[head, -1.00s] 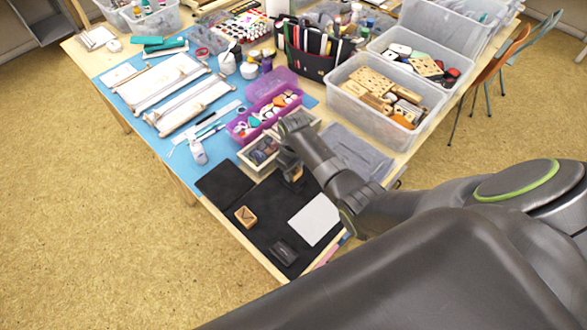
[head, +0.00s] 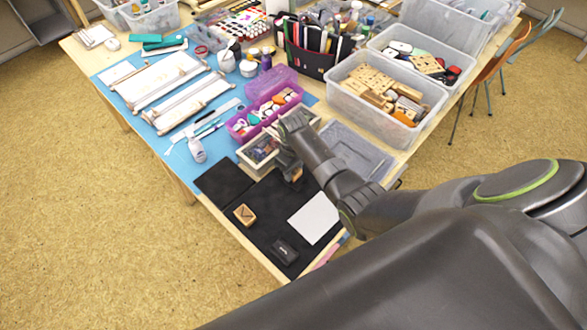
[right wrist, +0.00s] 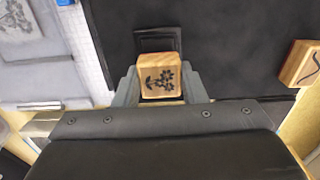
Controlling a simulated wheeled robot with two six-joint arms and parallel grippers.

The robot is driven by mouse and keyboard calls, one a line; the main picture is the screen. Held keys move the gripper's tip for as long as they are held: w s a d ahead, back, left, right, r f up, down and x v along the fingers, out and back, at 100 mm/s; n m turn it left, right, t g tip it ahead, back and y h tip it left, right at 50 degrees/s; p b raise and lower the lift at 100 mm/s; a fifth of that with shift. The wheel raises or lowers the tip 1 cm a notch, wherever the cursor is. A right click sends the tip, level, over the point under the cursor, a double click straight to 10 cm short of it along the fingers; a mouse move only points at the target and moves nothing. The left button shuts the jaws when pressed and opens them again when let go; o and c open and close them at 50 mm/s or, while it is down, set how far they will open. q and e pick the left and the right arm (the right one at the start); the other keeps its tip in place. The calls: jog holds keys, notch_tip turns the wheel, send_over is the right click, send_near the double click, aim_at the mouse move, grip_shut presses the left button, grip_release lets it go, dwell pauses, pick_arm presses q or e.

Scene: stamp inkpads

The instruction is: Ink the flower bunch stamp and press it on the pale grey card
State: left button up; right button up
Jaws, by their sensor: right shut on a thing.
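My right gripper (head: 291,172) is shut on the flower bunch stamp (head: 297,174), a small wooden block, over the far part of the black mat. In the right wrist view the stamp (right wrist: 158,77) sits between the two fingers, with a dark flower picture on its visible face. A dark square inkpad (right wrist: 157,41) shows just beyond it in that view. Whether stamp and pad touch is unclear. The pale grey card (head: 314,218) lies flat on the mat, nearer than the gripper. My left gripper is not in view.
Another wooden stamp (head: 244,214) and a small black pad or case (head: 285,251) lie on the black mat (head: 262,229). A wooden tray (head: 260,151), a purple box (head: 242,128) and a clear bin (head: 350,104) stand behind. The mat between stamp and card is clear.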

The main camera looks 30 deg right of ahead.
jog(key=shift+f, duration=0.45)
dwell(0.3)
jog(key=shift+s+f, duration=0.1)
dwell(1.4)
jog(key=shift+r+p, duration=0.65)
jog(key=shift+p, duration=0.1)
notch_tip(320, 180, up, 6)
jog(key=p, duration=0.6)
jog(key=shift+f, duration=0.2)
jog(key=shift+f, duration=0.1)
dwell(0.3)
